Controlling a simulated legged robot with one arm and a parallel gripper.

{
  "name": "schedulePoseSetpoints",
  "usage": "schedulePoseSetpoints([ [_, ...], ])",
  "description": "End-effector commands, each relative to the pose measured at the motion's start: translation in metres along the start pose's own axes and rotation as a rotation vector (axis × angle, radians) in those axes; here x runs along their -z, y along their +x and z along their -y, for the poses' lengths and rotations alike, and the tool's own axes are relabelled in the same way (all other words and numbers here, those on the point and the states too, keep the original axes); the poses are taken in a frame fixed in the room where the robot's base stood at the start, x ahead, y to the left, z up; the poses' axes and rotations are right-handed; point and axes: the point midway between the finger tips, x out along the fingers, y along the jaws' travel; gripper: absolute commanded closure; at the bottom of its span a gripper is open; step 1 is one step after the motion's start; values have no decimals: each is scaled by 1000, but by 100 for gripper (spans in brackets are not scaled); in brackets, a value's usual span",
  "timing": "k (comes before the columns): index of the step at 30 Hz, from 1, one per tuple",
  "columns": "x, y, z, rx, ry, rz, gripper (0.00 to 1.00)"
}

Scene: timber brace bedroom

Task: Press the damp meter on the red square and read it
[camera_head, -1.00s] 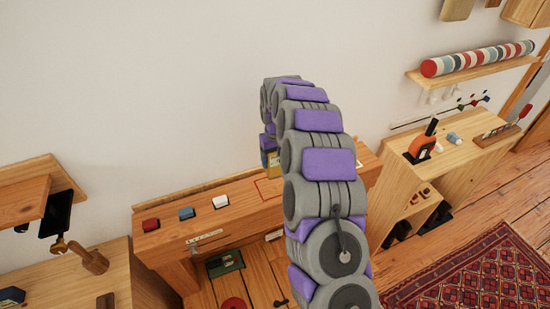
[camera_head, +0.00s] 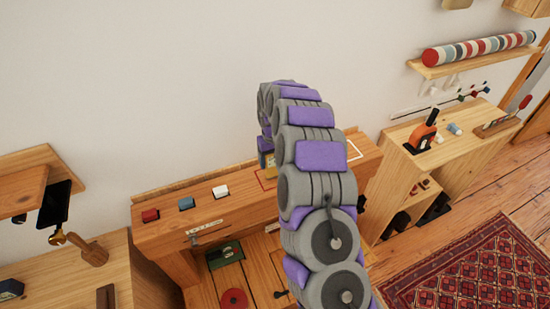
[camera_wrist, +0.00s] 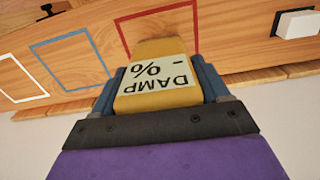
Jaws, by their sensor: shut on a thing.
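The damp meter (camera_wrist: 155,90) is a yellow block with a pale face marked DAMP, % and a dash, upside down in the wrist view. My gripper (camera_wrist: 160,76) is shut on it, a blue finger on each side. The red square (camera_wrist: 118,28) is an outline on a timber beam; the meter's far end overlaps its lower part in the wrist view. I cannot tell whether it touches the wood. In the head view, the meter (camera_head: 269,165) is a small yellow patch beside my arm, near the red square's left edge (camera_head: 260,181). My arm hides the rest.
Blue (camera_wrist: 70,62) and white (camera_wrist: 22,84) outlines lie beside the red one. Red (camera_head: 150,215), blue (camera_head: 186,203) and white (camera_head: 221,191) blocks stand on the beam's left part (camera_head: 165,237). A wooden shelf unit (camera_head: 465,140) stands right; the wall (camera_head: 150,80) rises behind.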

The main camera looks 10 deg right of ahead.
Motion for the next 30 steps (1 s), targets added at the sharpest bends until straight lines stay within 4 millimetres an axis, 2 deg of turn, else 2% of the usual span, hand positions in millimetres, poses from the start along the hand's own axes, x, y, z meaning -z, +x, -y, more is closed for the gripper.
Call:
schedulePoseSetpoints([
  [13,-1,0,-6,6,1,-1,56],
  [30,0,6,-2,3,0,-1,56],
])
